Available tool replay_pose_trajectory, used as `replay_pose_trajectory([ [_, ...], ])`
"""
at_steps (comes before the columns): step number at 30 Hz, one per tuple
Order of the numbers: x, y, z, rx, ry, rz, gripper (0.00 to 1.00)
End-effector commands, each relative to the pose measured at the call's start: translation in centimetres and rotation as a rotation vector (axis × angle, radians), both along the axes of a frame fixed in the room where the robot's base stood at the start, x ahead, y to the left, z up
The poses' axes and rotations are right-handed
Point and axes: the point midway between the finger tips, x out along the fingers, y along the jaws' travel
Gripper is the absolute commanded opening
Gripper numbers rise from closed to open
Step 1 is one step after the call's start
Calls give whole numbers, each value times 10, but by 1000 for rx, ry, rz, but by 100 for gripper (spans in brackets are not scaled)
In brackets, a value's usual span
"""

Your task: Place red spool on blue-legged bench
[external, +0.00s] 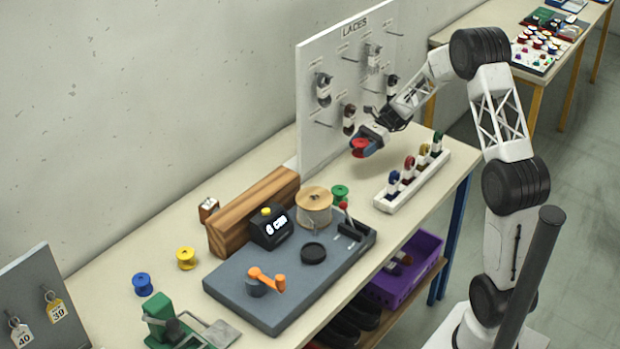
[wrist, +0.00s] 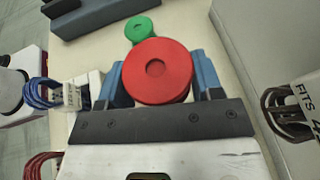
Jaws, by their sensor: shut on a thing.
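The red spool (external: 359,147) is between the fingers of my gripper (external: 371,139), which is shut on it. It is held above the right part of the blue-legged bench (external: 250,165), in front of the LACES board. In the wrist view the red spool (wrist: 157,72) shows its round end between the two blue fingers of my gripper (wrist: 158,82). The bench top (wrist: 192,22) lies below it. A blue leg (external: 456,235) shows at the bench's right end.
A green spool (external: 340,193), yellow spool (external: 186,258) and blue spool (external: 142,284) stand on the bench. The LACES board (external: 330,100), a white rack (external: 415,182) of laces and a grey winding machine (external: 300,285) are obstacles. Another bench (external: 480,62) stands at the back right.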

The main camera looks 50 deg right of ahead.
Motion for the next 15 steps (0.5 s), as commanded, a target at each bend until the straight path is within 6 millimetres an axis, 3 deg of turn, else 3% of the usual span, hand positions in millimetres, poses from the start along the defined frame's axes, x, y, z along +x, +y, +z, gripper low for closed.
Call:
replay_pose_trajectory([
  [5, 0, 0, -7, 1, 1, 0, 36],
  [15, 0, 0, -50, 0, 2, 0, 36],
])
